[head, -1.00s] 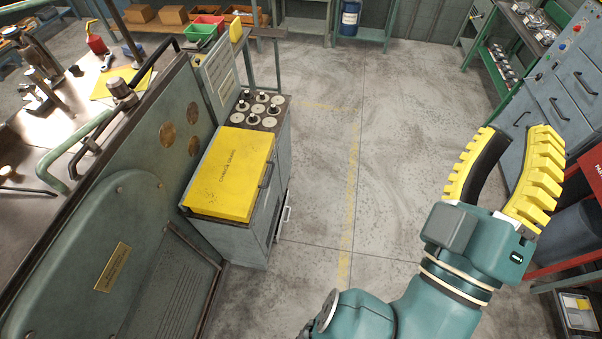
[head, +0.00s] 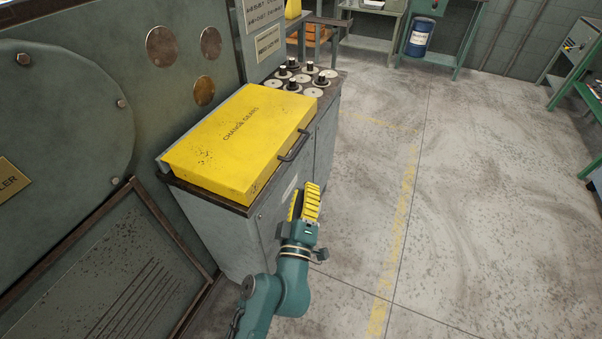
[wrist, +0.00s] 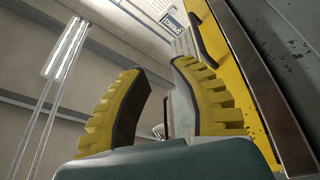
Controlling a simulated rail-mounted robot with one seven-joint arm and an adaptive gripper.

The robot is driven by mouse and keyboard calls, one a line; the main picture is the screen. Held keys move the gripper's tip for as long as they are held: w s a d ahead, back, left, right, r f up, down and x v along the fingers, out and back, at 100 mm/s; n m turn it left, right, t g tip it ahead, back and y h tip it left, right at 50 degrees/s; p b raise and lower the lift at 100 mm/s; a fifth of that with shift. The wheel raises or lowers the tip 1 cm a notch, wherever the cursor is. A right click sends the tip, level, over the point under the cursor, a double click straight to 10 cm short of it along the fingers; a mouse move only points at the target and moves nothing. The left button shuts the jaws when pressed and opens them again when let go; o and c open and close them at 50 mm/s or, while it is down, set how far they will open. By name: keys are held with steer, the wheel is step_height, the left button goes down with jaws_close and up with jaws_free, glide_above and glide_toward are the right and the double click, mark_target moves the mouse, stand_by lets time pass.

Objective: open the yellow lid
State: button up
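The yellow lid (head: 240,140), lettered "CHANGE GEARS", lies closed on top of a grey cabinet (head: 225,230). A dark bar handle (head: 296,146) stands out from the lid's right side. My gripper (head: 307,192) is in front of the cabinet, below and slightly right of the handle, and apart from it in the head view. In the wrist view my gripper (wrist: 158,75) has its two yellow-backed fingers spread with nothing between them. The lid's yellow side (wrist: 235,75) and the dark handle (wrist: 200,35) show just right of the fingers there.
Several gears and pegs (head: 300,78) stand on the cabinet top behind the lid. A large green machine (head: 70,100) is at the left. A blue drum (head: 419,36) is at the back. The floor (head: 480,200) to the right is clear.

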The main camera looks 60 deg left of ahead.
mark_target(298, 148)
step_height(298, 148, down, 5)
steer(key=s+a+g+b, duration=0.1)
steer(key=s+a+b, duration=0.1)
steer(key=s, duration=0.1)
steer(key=shift+n+y, duration=0.4)
steer(key=x, duration=1.6)
steer(key=shift+w+a+r, duration=0.15)
steer(key=shift+w+a, duration=0.05)
steer(key=shift+a, duration=0.1)
jaws_close()
